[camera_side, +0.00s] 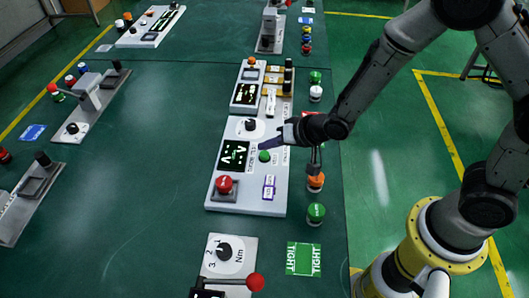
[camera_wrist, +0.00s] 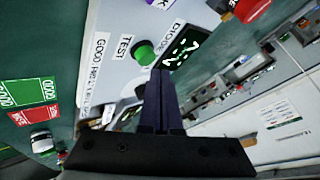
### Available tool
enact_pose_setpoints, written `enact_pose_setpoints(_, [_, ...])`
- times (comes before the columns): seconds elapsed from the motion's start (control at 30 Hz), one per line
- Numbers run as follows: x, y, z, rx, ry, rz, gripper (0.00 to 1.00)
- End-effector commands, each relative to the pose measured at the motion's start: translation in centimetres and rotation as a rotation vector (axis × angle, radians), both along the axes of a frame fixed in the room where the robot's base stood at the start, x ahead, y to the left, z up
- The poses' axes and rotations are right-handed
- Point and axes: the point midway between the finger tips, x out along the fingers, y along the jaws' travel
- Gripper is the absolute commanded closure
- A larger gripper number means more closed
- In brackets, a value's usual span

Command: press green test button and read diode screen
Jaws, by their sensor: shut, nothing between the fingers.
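The green test button (camera_side: 264,156) sits on the white panel (camera_side: 247,205), beside printed test and diode labels. It also shows in the wrist view (camera_wrist: 141,55). The black diode screen (camera_side: 235,156) is left of the button, lit with pale green marks. In the wrist view the diode screen (camera_wrist: 178,45) is partly legible, but I cannot read it surely. My gripper (camera_side: 263,147) is shut and empty, its tips close to the green button. In the wrist view the tips (camera_wrist: 160,74) lie just beside the button and below the screen. I cannot tell whether they touch.
A red button (camera_side: 224,184) stands at the panel's near left. Coloured buttons, including a green one (camera_side: 316,213), line the right.

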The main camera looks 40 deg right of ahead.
Motion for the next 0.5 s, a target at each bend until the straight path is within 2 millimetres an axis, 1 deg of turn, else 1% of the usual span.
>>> enact_pose_setpoints(0.3, [-0.01, -0.01, -0.83, 0.000, 0.001, 0.000, 1.00])
enact_pose_setpoints(0.5, [0.01, 0.00, -0.85, 0.000, 0.000, 0.000, 1.00])
